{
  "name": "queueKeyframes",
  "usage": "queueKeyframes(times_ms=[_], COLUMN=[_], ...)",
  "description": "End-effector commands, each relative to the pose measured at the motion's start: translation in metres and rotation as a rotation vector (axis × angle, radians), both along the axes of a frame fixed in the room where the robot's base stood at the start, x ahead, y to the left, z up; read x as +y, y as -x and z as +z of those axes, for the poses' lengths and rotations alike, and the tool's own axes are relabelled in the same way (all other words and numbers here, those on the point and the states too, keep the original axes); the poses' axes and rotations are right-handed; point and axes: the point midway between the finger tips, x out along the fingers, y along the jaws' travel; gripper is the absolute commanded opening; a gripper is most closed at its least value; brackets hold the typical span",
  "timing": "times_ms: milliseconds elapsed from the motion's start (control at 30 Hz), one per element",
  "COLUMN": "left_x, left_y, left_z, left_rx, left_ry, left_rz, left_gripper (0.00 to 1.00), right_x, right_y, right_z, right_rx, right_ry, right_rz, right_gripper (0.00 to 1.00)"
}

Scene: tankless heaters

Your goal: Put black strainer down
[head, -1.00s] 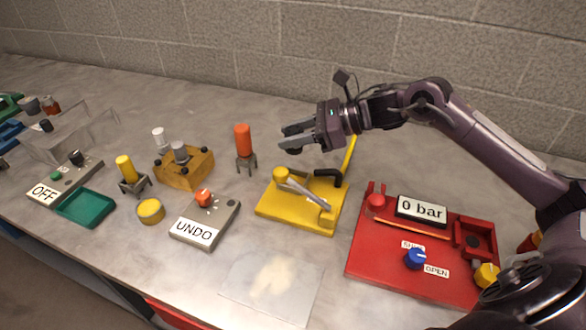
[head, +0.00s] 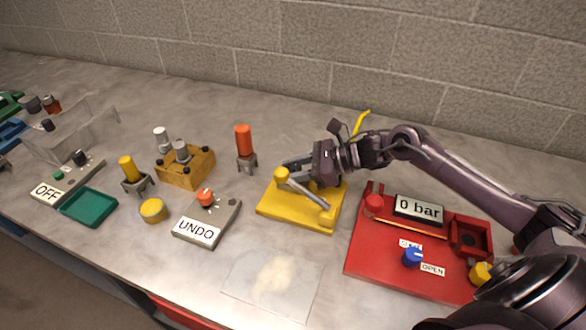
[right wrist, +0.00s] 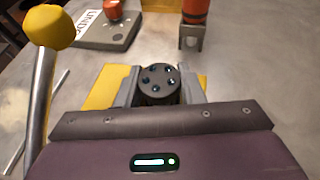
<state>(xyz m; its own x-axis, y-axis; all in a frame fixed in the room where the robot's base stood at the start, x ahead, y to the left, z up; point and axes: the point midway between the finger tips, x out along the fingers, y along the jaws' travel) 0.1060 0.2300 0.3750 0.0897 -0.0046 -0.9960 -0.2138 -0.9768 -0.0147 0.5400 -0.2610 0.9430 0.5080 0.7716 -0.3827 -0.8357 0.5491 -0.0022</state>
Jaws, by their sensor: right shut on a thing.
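The black strainer (right wrist: 158,84), a short dark cylinder with several holes in its round face, sits between the two fingers of my right gripper (right wrist: 158,92) in the right wrist view. The fingers are shut on it from both sides. In the head view my right gripper (head: 290,168) is low over the yellow fixture (head: 283,213), just behind its metal lever (head: 305,193) with a yellow knob. The strainer is hidden by the gripper there. I cannot tell whether the strainer touches the fixture. My left gripper is not in view.
A red panel (head: 375,260) with a "0 bar" display stands right of the fixture. An orange cylinder on a stand (head: 246,145) is to the left. An "UNDO" box (head: 220,222) is front left. A clear sheet (head: 240,290) lies in front.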

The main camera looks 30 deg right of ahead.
Motion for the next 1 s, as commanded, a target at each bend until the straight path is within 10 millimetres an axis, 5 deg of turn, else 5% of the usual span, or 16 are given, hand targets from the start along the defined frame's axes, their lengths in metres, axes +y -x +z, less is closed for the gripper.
queueKeyframes(times_ms=[167,200,367,733,1000], left_x=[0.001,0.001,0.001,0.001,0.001], left_y=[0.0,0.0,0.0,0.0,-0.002], left_z=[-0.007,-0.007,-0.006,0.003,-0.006], left_rx=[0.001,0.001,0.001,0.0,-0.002], left_ry=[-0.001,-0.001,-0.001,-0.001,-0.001], left_rz=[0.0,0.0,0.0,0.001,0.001], left_gripper=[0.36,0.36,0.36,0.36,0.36], right_x=[0.0,0.0,0.0,0.0,-0.032], right_y=[0.0,0.0,0.0,0.0,0.022], right_z=[-0.004,-0.005,-0.004,0.003,0.012], right_rx=[-0.001,0.001,0.002,0.002,0.007], right_ry=[0.001,0.001,0.0,0.0,0.004], right_rz=[0.0,0.0,0.001,0.0,-0.002], right_gripper=[0.07,0.36,0.56,0.56,0.56])
